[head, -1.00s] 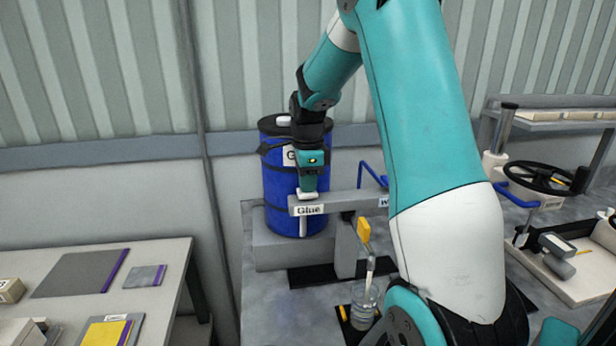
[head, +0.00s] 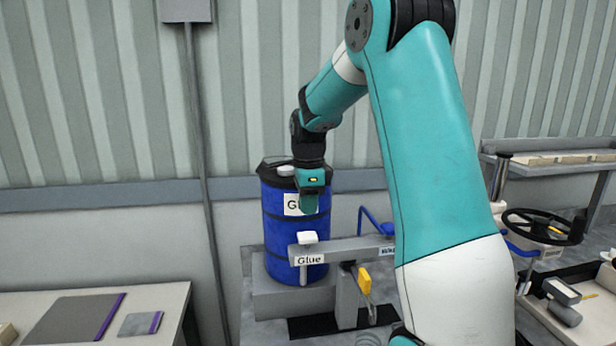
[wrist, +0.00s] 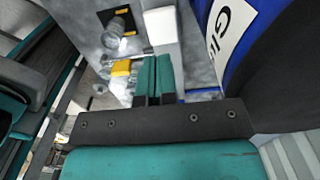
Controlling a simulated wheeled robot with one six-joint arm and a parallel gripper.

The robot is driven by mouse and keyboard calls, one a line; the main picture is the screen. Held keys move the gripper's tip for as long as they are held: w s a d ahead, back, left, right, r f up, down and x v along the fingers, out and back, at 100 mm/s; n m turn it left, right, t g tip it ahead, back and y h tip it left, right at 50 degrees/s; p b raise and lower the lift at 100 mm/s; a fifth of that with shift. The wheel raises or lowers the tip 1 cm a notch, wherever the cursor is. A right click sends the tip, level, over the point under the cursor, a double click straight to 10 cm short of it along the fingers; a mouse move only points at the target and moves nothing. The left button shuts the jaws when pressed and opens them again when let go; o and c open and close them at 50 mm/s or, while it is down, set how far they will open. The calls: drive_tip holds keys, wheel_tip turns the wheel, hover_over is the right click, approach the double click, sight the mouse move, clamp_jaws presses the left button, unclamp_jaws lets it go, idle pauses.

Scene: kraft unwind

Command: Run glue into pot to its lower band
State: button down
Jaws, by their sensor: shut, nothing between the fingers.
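The glue drum (head: 283,225) is blue and stands behind a grey pipe bar labelled "Glue" (head: 309,260). A white-topped handle (head: 307,238) stands on that bar, and its white top (wrist: 160,24) shows just beyond my fingers in the wrist view. My gripper (head: 310,207) is shut and empty, pointing down a little above the handle, apparently apart from it. Its teal fingers (wrist: 155,78) are together in the wrist view. The clear pot (head: 369,340) is mostly cut off at the head view's bottom edge. The pot (wrist: 116,32) also shows in the wrist view; its level is unreadable.
A yellow lever (head: 364,281) hangs from the bar near the pot. Blue tubing (head: 374,222) rises behind the bar. A table with flat pads (head: 75,315) lies at left; a black handwheel (head: 543,226) stands at right.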

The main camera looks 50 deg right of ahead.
wheel_tip(320, 180, up, 7)
drive_tip(key=b, duration=0.1)
drive_tip(key=shift+f, duration=0.2)
idle(1.2)
drive_tip(key=s+a+f+n+t+y+b, duration=0.1)
drive_tip(key=s+a+f+n+b, duration=0.15)
drive_tip(key=a+n, duration=0.65)
drive_tip(key=s+a+f+n+y+b, duration=0.1)
drive_tip(key=s+a+f+n+b, duration=0.2)
drive_tip(key=a+n, duration=0.65)
drive_tip(key=s+a+f+n+y+b, duration=0.1)
drive_tip(key=s+a+f+n, duration=0.3)
drive_tip(key=s+a+n, duration=0.3)
drive_tip(key=s+a+f+n+g+y+b, duration=0.1)
drive_tip(key=s+a+f+n, duration=0.2)
drive_tip(key=s+a+n, duration=0.4)
drive_tip(key=shift+s+a+f, duration=0.35)
drive_tip(key=shift+s+a, duration=0.4)
drive_tip(key=shift+a, duration=0.25)
